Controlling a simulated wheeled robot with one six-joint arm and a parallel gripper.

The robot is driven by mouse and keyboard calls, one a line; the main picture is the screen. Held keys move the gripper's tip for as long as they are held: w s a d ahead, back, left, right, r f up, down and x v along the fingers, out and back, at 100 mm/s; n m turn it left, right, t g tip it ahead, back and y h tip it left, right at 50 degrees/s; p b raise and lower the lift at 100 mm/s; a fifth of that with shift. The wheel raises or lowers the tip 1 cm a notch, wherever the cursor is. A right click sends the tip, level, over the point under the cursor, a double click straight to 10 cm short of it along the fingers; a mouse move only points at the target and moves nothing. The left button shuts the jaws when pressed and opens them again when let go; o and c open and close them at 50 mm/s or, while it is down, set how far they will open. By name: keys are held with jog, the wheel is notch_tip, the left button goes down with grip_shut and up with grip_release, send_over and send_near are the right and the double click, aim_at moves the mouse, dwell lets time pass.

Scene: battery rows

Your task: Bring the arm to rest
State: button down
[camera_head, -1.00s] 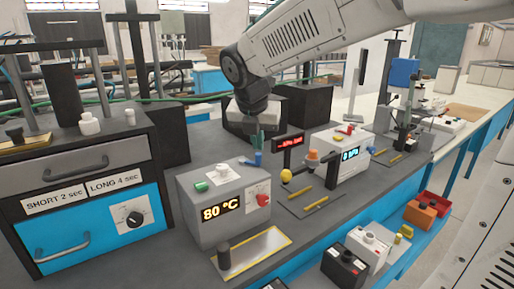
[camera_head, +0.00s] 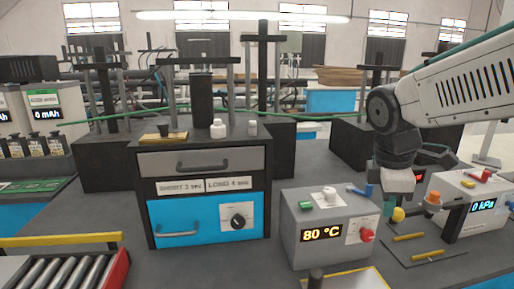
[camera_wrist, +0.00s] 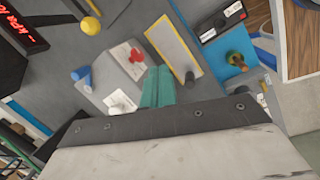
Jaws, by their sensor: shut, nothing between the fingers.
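My arm reaches in from the right side of the head view, bent at a dark joint, with its wrist pointing down. My gripper (camera_head: 388,207) hangs over the bench, just right of the grey 80 °C box (camera_head: 292,235) in the picture. Its teal fingers are together with nothing between them. In the wrist view the closed teal fingers (camera_wrist: 157,92) show in front of the grey box with the red knob (camera_wrist: 136,56). The exact height of the fingertips above the bench is hard to tell.
A yellow ball (camera_head: 398,214) and an orange knob (camera_head: 433,197) stand close to my gripper. A 0 kPa box (camera_head: 482,206) is at the right. A drawer cabinet (camera_head: 203,162) stands left of the 80 °C box. A yellow-edged plate (camera_head: 350,279) lies in front.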

jog(key=s+f+m+y, duration=0.2)
jog(key=s+m, duration=1.2)
jog(key=s, duration=0.4)
jog(key=shift+s+f+m, duration=0.3)
jog(key=shift+s, duration=0.05)
dwell(0.5)
